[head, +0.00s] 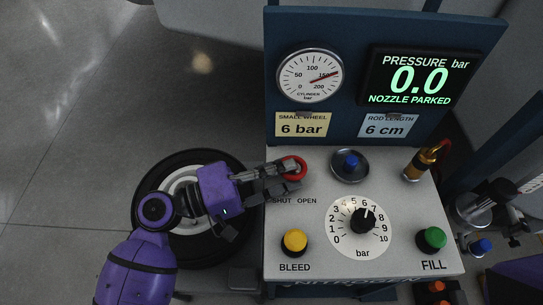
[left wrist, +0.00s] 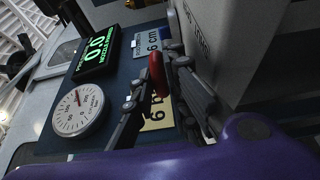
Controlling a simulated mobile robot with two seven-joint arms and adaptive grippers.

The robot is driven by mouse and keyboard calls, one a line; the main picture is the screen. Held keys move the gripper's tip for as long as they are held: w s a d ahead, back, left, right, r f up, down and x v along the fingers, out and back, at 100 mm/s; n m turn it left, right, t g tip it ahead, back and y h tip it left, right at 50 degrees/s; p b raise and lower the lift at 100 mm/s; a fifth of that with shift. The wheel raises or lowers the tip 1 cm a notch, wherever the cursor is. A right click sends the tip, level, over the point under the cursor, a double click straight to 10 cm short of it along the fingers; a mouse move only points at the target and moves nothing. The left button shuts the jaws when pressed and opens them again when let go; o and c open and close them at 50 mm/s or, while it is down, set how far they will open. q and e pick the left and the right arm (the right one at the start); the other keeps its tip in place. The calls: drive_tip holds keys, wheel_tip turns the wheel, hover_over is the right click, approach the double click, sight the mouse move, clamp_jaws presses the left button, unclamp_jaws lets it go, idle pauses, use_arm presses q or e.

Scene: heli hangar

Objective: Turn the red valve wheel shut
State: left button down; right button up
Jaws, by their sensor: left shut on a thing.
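The red valve wheel (head: 294,166) sits at the left edge of the panel top, above the "SHUT OPEN" lettering. My left gripper (head: 290,176) is shut on the wheel, its fingers partly covering it. In the left wrist view the red wheel (left wrist: 157,72) shows edge-on between the fingers of the left gripper (left wrist: 158,80). Part of the "SHUT OPEN" lettering is close to the fingers, and the wheel's turn position cannot be told. My right gripper is not in view.
The panel (head: 390,210) carries a yellow BLEED knob (head: 294,241), a black dial (head: 363,220), a green FILL knob (head: 432,238), a blue-capped dish (head: 350,164) and a brass fitting (head: 425,160). The display (head: 417,82) reads 0.0, NOZZLE PARKED. A cylinder gauge (head: 310,76) stands behind. A tyre (head: 150,175) is below my left arm.

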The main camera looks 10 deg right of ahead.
use_arm(q)
drive_tip(key=shift+w+f+m+g+b, duration=0.1)
drive_tip(key=shift+w+m+g+b, duration=0.1)
drive_tip(key=shift+m+g+b, duration=0.6)
drive_tip(key=shift+w+f+m+g+b, duration=0.15)
drive_tip(key=shift+m+g+b, duration=0.35)
drive_tip(key=shift+g, duration=0.6)
drive_tip(key=g+b, duration=0.1)
drive_tip(key=m+g+b, duration=0.1)
drive_tip(key=shift+w+m+g, duration=0.2)
drive_tip(key=shift+m+g, duration=0.1)
drive_tip(key=shift+g, duration=0.1)
drive_tip(key=m+g+b, duration=0.1)
drive_tip(key=m+g+y+b, duration=0.1)
drive_tip(key=g, duration=0.1)
drive_tip(key=m+g+y, duration=0.1)
drive_tip(key=g, duration=0.1)
drive_tip(key=shift+w+d+b, duration=0.15)
drive_tip(key=shift+w+b, duration=0.15)
drive_tip(key=shift+b, duration=0.1)
drive_tip(key=shift+w+d+r+m+g+y+b, duration=0.1)
drive_tip(key=shift+m+g+y+b, duration=0.45)
drive_tip(key=shift+m+g, duration=0.25)
drive_tip(key=shift+w+r+m+g+y+b, duration=0.1)
drive_tip(key=shift+m+g+y+b, duration=0.55)
drive_tip(key=shift+g, duration=0.25)
drive_tip(key=c, duration=2)
unclamp_jaws()
